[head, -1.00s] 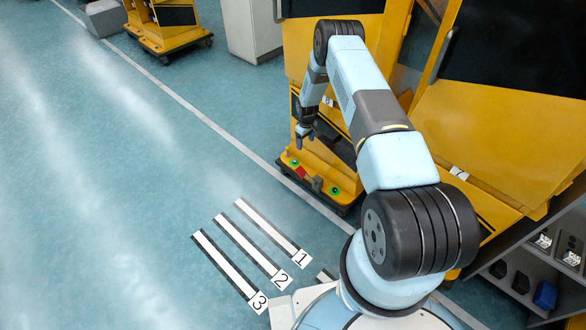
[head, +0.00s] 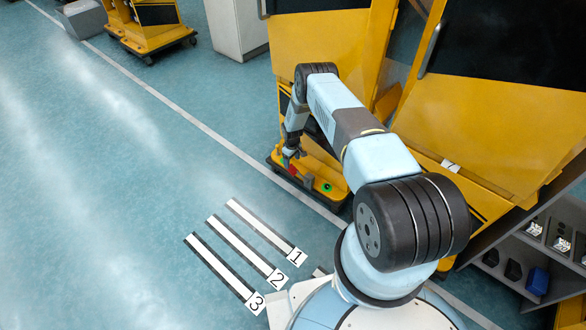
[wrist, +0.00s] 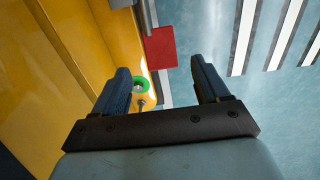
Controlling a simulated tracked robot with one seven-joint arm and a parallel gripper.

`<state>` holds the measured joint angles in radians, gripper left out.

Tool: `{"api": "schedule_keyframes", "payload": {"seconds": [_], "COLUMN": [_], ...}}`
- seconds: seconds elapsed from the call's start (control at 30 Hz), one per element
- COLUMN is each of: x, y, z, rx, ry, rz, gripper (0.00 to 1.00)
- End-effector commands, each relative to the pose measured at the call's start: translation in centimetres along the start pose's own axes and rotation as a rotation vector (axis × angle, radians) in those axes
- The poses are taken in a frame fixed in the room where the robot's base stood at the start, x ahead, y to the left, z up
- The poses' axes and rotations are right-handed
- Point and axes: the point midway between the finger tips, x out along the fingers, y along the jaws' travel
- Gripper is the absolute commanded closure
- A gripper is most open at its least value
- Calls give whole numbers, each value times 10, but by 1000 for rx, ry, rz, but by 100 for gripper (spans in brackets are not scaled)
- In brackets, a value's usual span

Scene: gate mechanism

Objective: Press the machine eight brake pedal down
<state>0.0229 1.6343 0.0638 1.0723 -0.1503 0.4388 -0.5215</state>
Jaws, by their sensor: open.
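A yellow machine (head: 325,168) stands on a dark wheeled base. Low on its front ledge a small red pedal (head: 293,169) sticks out, with a green ring-shaped button (head: 327,187) to its right. My gripper (head: 289,158) is low over the ledge, close to the red pedal and partly covering it. In the wrist view the open fingers (wrist: 160,67) are empty. The flat red pedal (wrist: 160,47) shows beyond and between the fingertips, apparently apart from them. The green ring (wrist: 141,84) is near the left finger. Whether this is machine eight I cannot read.
Floor strips labelled 1, 2 and 3 (head: 235,250) lie on open blue floor at the left. A large yellow cabinet (head: 480,130) stands at the right, and a grey shelf (head: 530,255) at the lower right. A white cabinet (head: 237,28) stands behind.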

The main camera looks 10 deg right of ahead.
Motion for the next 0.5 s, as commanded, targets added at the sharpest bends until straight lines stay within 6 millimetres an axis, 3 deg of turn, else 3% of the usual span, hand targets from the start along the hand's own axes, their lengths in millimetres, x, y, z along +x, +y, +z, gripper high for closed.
{"api": "schedule_keyframes", "payload": {"seconds": [0.2,0.5], "x": [31,58], "y": [-1,0], "z": [1,1], "rx": [1,0], "ry": [-2,-1], "rz": [-1,-1], "gripper": [26,26]}}
